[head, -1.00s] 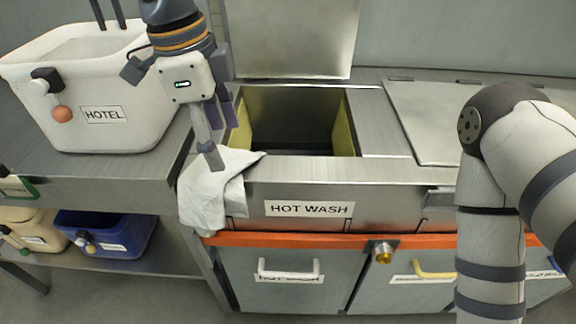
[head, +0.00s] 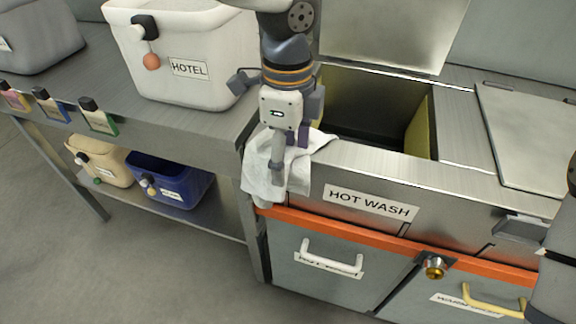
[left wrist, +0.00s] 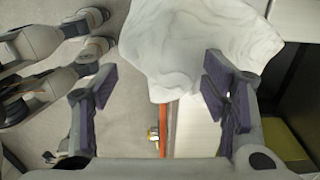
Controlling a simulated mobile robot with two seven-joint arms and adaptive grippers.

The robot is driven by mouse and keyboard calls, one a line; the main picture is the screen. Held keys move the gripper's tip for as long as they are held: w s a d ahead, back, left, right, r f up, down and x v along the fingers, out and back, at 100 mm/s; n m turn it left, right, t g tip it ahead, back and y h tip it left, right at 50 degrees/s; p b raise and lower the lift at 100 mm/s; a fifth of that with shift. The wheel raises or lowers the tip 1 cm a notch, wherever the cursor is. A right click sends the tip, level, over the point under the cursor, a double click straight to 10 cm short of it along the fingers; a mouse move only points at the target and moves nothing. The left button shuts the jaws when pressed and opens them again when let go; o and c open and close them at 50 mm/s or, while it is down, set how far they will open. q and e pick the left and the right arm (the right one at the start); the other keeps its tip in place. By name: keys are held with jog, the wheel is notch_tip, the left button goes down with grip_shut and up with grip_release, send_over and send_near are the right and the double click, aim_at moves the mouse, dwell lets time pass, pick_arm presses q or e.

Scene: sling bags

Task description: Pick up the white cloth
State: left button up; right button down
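The white cloth (head: 259,181) lies draped over the front left corner of the hot wash sink (head: 335,165), part on the rim and part hanging down its front. My left gripper (head: 279,178) points down in front of the hanging part and hides some of the cloth. In the left wrist view the two fingers (left wrist: 158,85) are wide apart, and the cloth (left wrist: 200,35) fills the space at and beyond their tips. Whether a finger touches the cloth cannot be told. My right gripper is not in view; part of my right arm shows at the right edge.
A white bin labelled HOTEL (head: 185,55) stands on the counter (head: 190,125) left of the sink. A blue bin (head: 172,180) and a beige bin (head: 98,162) sit on the shelf below. An orange rail (head: 345,235) runs under the sink front, above drawers with handles.

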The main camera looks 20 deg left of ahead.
pick_arm(q)
jog(key=shift+f, duration=0.15)
jog(key=shift+c, duration=0.3)
